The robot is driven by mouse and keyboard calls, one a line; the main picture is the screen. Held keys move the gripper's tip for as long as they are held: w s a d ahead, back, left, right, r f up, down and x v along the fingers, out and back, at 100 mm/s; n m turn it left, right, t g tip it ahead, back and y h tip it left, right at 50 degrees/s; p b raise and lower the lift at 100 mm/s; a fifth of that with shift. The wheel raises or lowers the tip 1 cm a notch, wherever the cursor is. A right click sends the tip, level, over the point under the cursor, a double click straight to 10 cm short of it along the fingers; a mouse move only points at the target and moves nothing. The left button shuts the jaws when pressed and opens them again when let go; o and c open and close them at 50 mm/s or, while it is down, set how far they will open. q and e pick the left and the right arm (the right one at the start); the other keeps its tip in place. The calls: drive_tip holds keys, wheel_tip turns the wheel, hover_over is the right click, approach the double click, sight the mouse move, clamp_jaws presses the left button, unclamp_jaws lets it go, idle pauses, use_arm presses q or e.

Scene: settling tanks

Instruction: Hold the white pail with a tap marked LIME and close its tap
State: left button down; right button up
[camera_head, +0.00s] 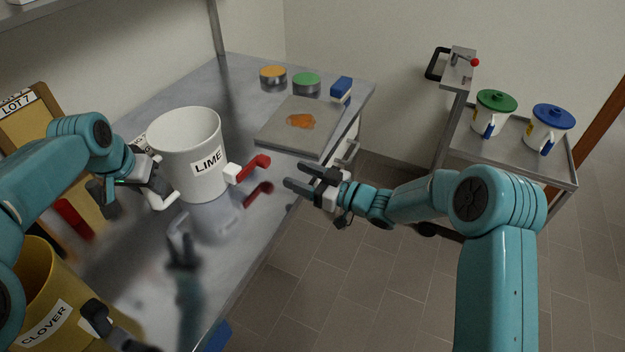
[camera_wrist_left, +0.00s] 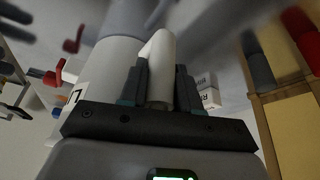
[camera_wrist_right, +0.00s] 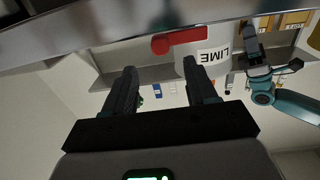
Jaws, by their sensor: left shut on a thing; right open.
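The white pail (camera_head: 190,140) marked LIME stands upright on the metal bench, at left centre in the head view. Its tap (camera_head: 250,168) has a white body and a red lever on the pail's right side. My left gripper (camera_head: 160,190) is shut on the pail's white handle, which shows between its fingers in the left wrist view (camera_wrist_left: 160,75). My right gripper (camera_head: 310,180) is open and empty, right of the red lever and apart from it. The red lever (camera_wrist_right: 178,40) also shows in the right wrist view, beyond the open fingers.
A yellow CLOVER pail (camera_head: 45,300) stands at the front left. A grey board (camera_head: 275,135) with an orange patch lies behind the tap, near two lidded tins and a blue-topped block (camera_head: 341,88). A trolley (camera_head: 510,155) at right holds two lidded pots. The bench edge runs below my right gripper.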

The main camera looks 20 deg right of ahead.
drive_tip(key=v, duration=0.3)
drive_tip(key=shift+s+d, duration=0.25)
drive_tip(key=shift+s, duration=0.05)
use_arm(q)
drive_tip(key=c, duration=0.7)
unclamp_jaws()
drive_tip(key=shift+c, duration=0.2)
drive_tip(key=shift+r, duration=0.1)
drive_tip(key=v, duration=1.2)
use_arm(e)
drive_tip(key=shift+s, duration=0.1)
